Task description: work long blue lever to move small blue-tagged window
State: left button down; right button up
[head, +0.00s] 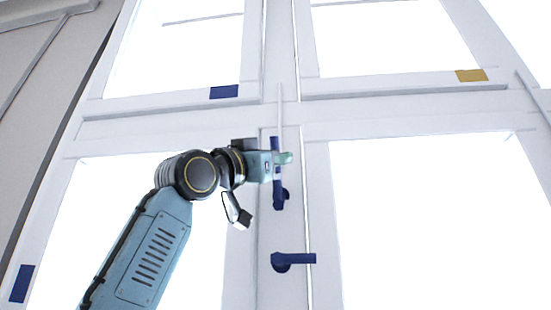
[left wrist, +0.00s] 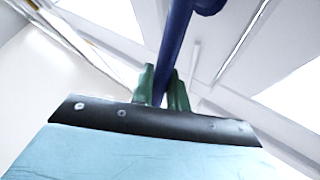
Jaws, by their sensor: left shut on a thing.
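The long blue lever (head: 279,200) is on the white middle post and points upward from its pivot. My left gripper (head: 283,159) is at the upper part of this lever. In the left wrist view the blue lever (left wrist: 175,35) runs between the green fingertips (left wrist: 162,88), which are shut on it. The small blue-tagged window (head: 190,50) is the upper left pane, with a blue tag (head: 224,92) on its bottom rail. It looks closed in its frame. My right gripper is in neither view.
A shorter blue handle (head: 293,260) sits below, pointing right. A larger lower left window has a blue tag (head: 21,283). The upper right window carries a yellow tag (head: 471,75). A thin white rod (head: 281,105) rises above the lever. A grey wall is at far left.

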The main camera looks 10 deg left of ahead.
pick_arm(q)
jog(key=c, duration=1.4)
grip_release()
jog(key=shift+c, duration=0.2)
jog(key=b+v, duration=0.6)
jog(key=v, duration=0.7)
jog(key=shift+s+a+f, duration=0.1)
jog(key=shift+s, duration=0.05)
